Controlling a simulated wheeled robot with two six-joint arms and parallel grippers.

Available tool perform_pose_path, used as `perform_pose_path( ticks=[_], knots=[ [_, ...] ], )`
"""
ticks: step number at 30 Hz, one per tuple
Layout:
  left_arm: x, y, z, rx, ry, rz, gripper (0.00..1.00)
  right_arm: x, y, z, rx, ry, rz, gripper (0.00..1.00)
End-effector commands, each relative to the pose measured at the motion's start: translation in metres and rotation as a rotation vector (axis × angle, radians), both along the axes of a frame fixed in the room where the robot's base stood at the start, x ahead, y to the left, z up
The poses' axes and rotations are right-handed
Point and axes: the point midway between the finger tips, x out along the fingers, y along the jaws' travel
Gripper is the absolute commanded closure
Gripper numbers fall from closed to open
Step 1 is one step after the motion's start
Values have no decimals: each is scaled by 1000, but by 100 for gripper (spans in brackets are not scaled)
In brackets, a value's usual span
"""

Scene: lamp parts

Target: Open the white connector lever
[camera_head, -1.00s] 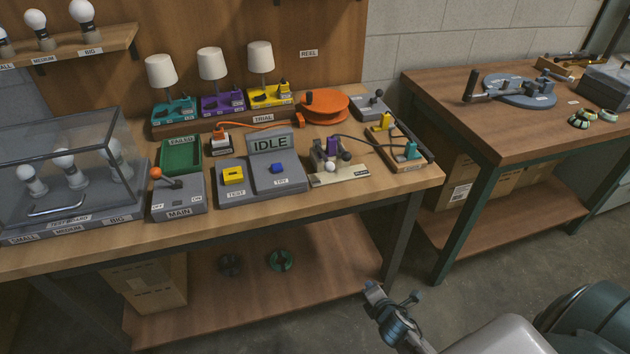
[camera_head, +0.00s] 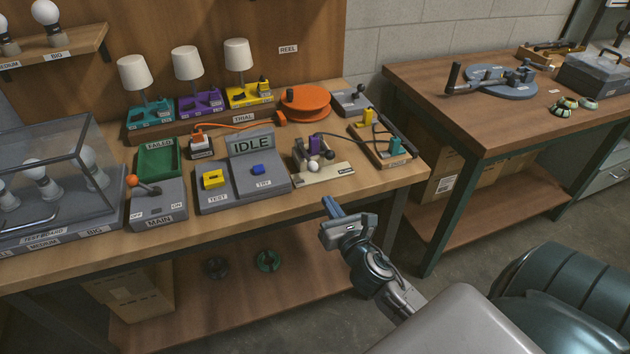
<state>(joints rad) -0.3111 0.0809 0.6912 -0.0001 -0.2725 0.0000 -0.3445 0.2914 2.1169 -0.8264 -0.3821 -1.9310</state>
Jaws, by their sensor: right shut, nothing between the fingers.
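The connector board (camera_head: 330,174) is a cream plate near the right end of the front of the workbench. A small white ball knob (camera_head: 313,166) stands at its front, with a purple block (camera_head: 315,144) and dark knobs behind it. The exact position of the white lever is too small to tell. My right gripper (camera_head: 329,208) is shut and empty. In the picture it shows just below the bench's front edge, under the connector board and apart from it. My left gripper is not in view.
Left of the board stand the IDLE box (camera_head: 250,143) with its yellow and blue buttons and the MAIN switch box (camera_head: 157,204). Behind are an orange reel (camera_head: 305,101) and a wooden tray (camera_head: 385,140) with yellow and teal pieces. A second table (camera_head: 430,80) stands right.

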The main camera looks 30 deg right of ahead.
Motion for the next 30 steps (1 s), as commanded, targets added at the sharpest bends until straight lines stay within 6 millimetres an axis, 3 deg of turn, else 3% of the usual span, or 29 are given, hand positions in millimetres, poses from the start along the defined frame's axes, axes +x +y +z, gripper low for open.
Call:
perform_pose_path(
  ticks=[5,18,30],
  knots=[
    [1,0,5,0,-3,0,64,15,-3,2,2,-2,0,100],
    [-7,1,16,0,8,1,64,85,-16,1,3,0,-1,100],
    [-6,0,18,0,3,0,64,98,-18,0,2,1,0,100]
  ],
)
